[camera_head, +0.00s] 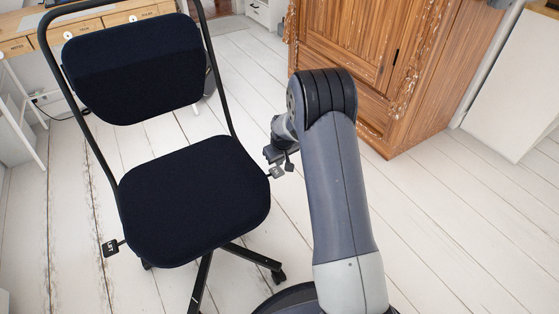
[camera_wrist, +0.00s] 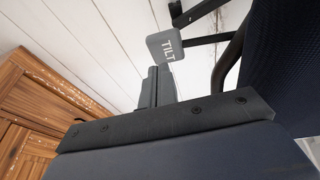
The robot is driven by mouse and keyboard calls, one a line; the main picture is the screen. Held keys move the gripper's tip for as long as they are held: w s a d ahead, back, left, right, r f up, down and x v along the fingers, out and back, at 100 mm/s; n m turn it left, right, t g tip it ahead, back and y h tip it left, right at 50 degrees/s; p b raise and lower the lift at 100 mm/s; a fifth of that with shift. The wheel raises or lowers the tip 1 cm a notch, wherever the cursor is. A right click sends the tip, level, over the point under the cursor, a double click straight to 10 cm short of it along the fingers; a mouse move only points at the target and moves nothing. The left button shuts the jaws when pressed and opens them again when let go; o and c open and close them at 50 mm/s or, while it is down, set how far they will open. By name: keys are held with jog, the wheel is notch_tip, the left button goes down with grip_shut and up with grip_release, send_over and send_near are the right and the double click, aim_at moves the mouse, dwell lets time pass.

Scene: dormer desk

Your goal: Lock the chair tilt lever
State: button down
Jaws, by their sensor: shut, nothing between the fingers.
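The office chair (camera_head: 195,200) has a dark navy seat and backrest on a black frame. The tilt lever is a grey paddle marked TILT (camera_head: 277,172) on a dark rod at the right side of the seat. In the wrist view the TILT paddle (camera_wrist: 166,47) is at upper middle, just beyond my fingertips. My gripper (camera_head: 288,165) is shut and empty, close beside the paddle. In the wrist view my gripper (camera_wrist: 153,76) points toward the paddle's lower edge; I cannot tell whether they touch.
Another lever with a dark labelled paddle (camera_head: 110,247) sticks out at the seat's left. A wooden wardrobe (camera_head: 405,65) stands behind my arm. A wooden desk (camera_head: 95,25) is behind the chair. The white plank floor (camera_head: 450,215) is clear at the right.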

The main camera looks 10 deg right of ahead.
jog(key=shift+r, duration=0.1)
jog(key=w+d+p+v, duration=0.1)
jog(key=p+v, duration=0.4)
jog(key=v, duration=0.8)
jog(key=shift+w+d+r+p, duration=0.3)
jog(key=shift+d+r, duration=0.15)
jog(key=shift+d, duration=0.1)
jog(key=shift+f, duration=0.15)
jog(key=b+x, duration=0.1)
jog(key=x, duration=0.3)
jog(key=s+a+b+x, duration=0.1)
jog(key=b+x, duration=0.1)
jog(key=x, duration=0.2)
jog(key=a+b+x, duration=0.1)
jog(key=b+x, duration=0.1)
jog(key=x, duration=0.2)
jog(key=shift+s+f, duration=0.15)
jog(key=shift+f, duration=0.1)
jog(key=shift+f+b, duration=0.35)
jog(key=shift+f, duration=0.3)
jog(key=shift+r, duration=0.1)
